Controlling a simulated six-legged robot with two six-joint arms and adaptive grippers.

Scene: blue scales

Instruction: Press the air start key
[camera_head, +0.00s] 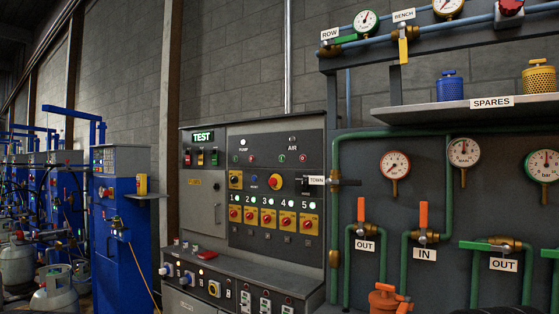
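The grey control cabinet (207,215) stands in the middle of the view, with a dark panel on its right half. The "AIR" label (292,141) is at the top right of that panel. Below it are two small round keys, a greenish one on the left (282,158) and a reddish one on the right (303,158). Their own lettering is too small to read. A similar pair sits under the "PUMP" label (243,148) to the left, where a white lamp is lit. Neither of my grippers is in view.
A ledge with switches (240,270) juts out below. Pipes, gauges and valves fill the right. Blue scales (122,225) and gas cylinders (52,292) stand left.

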